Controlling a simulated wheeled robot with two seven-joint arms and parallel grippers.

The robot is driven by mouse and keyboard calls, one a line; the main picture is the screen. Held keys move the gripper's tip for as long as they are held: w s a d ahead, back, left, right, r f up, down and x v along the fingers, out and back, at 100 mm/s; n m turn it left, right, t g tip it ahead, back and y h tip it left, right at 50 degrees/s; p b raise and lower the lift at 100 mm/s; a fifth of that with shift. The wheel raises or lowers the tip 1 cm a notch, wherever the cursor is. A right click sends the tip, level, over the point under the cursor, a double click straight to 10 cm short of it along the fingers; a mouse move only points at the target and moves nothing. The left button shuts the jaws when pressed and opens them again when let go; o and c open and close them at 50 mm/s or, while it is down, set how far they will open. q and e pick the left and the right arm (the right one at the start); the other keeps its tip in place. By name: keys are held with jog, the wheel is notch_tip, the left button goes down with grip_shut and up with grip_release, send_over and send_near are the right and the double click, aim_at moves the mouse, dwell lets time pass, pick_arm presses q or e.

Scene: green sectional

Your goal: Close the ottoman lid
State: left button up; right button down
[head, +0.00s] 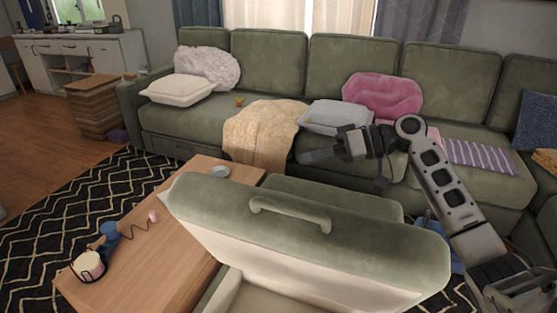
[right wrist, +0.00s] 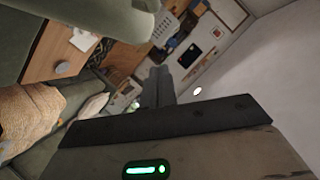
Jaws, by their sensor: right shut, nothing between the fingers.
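The ottoman lid (head: 200,212) is a green padded panel with a looped handle (head: 290,212). It stands raised and tilted, its pale underside facing me. Below it, part of the ottoman's pale open inside (head: 265,298) shows at the bottom edge of the head view. My right gripper (head: 308,157) is shut and empty. It points left, above and beyond the lid's top edge in the picture, apart from the handle. Its fingers also show in the right wrist view (right wrist: 158,88). A green padded part fills that view's upper left; I cannot tell which piece it is. My left gripper is not in view.
A wooden coffee table (head: 150,260) with headphones (head: 90,265) and a small dish (head: 220,171) adjoins the lid's left side. The green sectional (head: 265,65) with cushions and a beige blanket (head: 262,130) spans the back. The patterned rug (head: 60,205) has open floor at left.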

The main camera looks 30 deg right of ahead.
aim_at(272, 188)
jog(key=x, duration=0.2)
jog(key=p+x, duration=0.1)
jog(key=x, duration=0.5)
jog(key=shift+s+a+r, duration=0.2)
jog(key=shift+s+a, duration=0.1)
jog(key=shift+s, duration=0.05)
jog(key=f, duration=0.1)
jog(key=s+a+f+p, duration=0.1)
jog(key=f, duration=0.1)
jog(key=shift+s+a, duration=0.1)
jog(key=shift+a, duration=0.1)
jog(key=shift+s+a+f, duration=0.15)
jog(key=shift+s+f, duration=0.05)
jog(key=shift+f, duration=0.15)
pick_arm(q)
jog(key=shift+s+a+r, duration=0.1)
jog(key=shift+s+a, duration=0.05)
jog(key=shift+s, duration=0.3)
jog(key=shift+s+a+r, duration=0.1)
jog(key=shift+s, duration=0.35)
